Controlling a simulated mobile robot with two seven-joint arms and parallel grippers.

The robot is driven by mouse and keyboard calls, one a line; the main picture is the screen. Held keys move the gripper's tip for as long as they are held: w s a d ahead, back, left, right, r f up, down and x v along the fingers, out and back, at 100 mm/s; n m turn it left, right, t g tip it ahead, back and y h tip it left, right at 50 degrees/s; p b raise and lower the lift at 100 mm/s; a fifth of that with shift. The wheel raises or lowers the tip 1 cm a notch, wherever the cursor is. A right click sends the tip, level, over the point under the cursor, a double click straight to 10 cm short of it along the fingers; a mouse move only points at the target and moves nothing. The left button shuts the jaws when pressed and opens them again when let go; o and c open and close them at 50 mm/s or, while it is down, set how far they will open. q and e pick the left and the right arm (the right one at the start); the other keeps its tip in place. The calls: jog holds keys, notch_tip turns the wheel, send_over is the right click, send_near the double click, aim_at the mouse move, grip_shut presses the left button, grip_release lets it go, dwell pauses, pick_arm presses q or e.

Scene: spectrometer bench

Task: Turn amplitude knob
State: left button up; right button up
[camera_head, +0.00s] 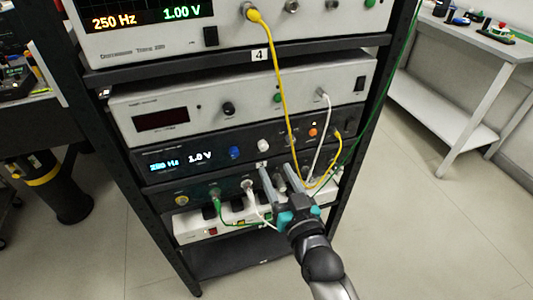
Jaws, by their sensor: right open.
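A dark signal unit (200,157) sits in the rack, its display reading about 250 Hz and 1.0 V. Its front carries a blue knob (235,153) and a white knob (263,145); I cannot read which one is labelled amplitude. My right gripper (282,176) is open, its two fingers pointing up at the lower rack front, just below and right of the white knob. A pale round part shows between the fingers, but I cannot tell whether they touch it. My left gripper is not in view.
A yellow cable (276,80), a white cable (325,115) and a green cable hang around the right gripper. A top instrument (140,35) shows 250 Hz and 1.00 V. A power strip lies low in the rack. A side table (450,35) stands right; the floor between is clear.

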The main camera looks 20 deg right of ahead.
aim_at(265, 148)
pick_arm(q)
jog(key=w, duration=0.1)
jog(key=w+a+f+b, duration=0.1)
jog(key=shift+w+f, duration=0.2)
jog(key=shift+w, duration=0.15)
pick_arm(e)
jog(key=w, duration=0.7)
jog(key=shift+w+a, duration=0.1)
jog(key=shift+w, duration=0.3)
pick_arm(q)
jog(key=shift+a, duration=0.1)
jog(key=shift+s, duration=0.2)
pick_arm(e)
grip_shut()
